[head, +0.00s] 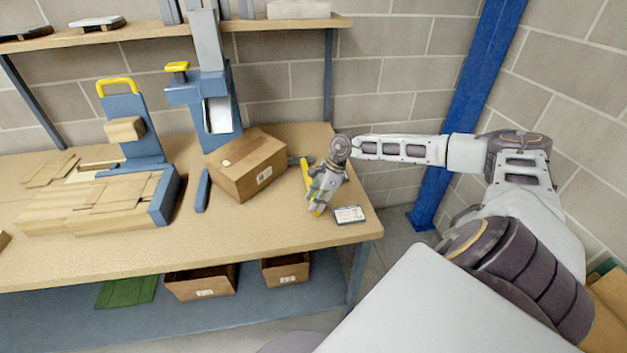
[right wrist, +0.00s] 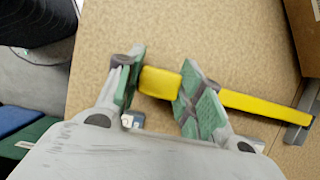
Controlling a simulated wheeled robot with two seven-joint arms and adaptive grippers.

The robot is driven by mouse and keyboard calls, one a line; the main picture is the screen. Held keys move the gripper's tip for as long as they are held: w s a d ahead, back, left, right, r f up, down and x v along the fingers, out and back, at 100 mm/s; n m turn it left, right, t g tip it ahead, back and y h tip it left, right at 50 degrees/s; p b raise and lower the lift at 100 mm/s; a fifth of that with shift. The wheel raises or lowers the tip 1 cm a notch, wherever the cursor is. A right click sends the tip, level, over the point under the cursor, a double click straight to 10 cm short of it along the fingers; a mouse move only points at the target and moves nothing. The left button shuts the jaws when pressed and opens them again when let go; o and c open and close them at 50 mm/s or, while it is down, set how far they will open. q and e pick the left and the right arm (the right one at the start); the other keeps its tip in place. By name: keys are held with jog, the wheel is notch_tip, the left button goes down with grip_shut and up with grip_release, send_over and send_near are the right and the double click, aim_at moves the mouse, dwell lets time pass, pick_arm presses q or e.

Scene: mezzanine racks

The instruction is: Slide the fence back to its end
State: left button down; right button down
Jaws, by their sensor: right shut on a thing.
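My right gripper (head: 318,205) is at the right end of the bench, pointing down. In the right wrist view its green-padded fingers are closed around one end of a yellow bar (right wrist: 255,103). The bar runs behind one finger to a grey end piece (right wrist: 298,133). In the head view part of the yellow bar (head: 305,169) shows beside the gripper. A blue upright plate with a yellow handle (head: 117,86) stands at the left of the bench. I cannot tell which of these is the fence. My left gripper is out of view.
A brown box (head: 262,177) stands just left of my right gripper. A small labelled card (head: 349,214) lies near the bench's right edge. A blue press-like stand (head: 212,110) is behind the box. Wood boards (head: 85,205) lie at left. The bench front is clear.

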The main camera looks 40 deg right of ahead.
jog(key=shift+s+d, duration=0.1)
jog(key=shift+d, duration=0.1)
jog(key=c, duration=0.9)
grip_release()
jog(key=shift+d, duration=0.1)
jog(key=shift+r, duration=0.1)
jog(key=shift+v, duration=5.9)
